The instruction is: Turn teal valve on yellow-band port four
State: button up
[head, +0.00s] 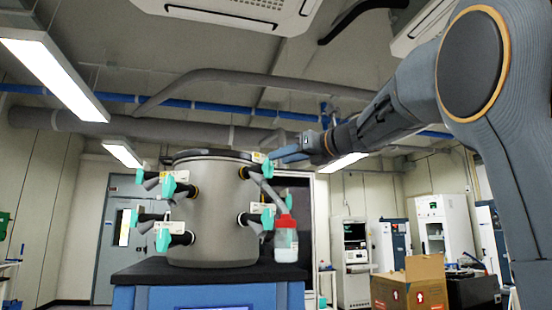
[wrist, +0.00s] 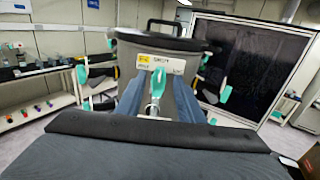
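The grey steel drum (head: 216,215) carries several ports with teal valves. One teal valve (wrist: 157,84) faces the wrist camera under a white label with a yellow patch (wrist: 145,61); I cannot read the port number surely. In the head view, a teal valve (head: 268,168) sits by my gripper at the drum's upper right. My gripper (wrist: 157,98) is open, its two blue-grey fingers on either side of the teal handle with gaps showing. The handle points roughly along the fingers. In the head view my gripper (head: 285,154) reaches in from the right.
A red-capped bottle (head: 286,240) hangs from a tube on the drum's right side, below my gripper. Other teal valves (head: 168,186) stick out on the left. The drum stands on a black-topped blue unit (head: 150,271). A cardboard box (head: 408,285) is at right.

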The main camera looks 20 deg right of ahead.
aim_at(269, 168)
jog(key=shift+p+x, duration=0.55)
jog(key=shift+x, duration=1.4)
grip_shut()
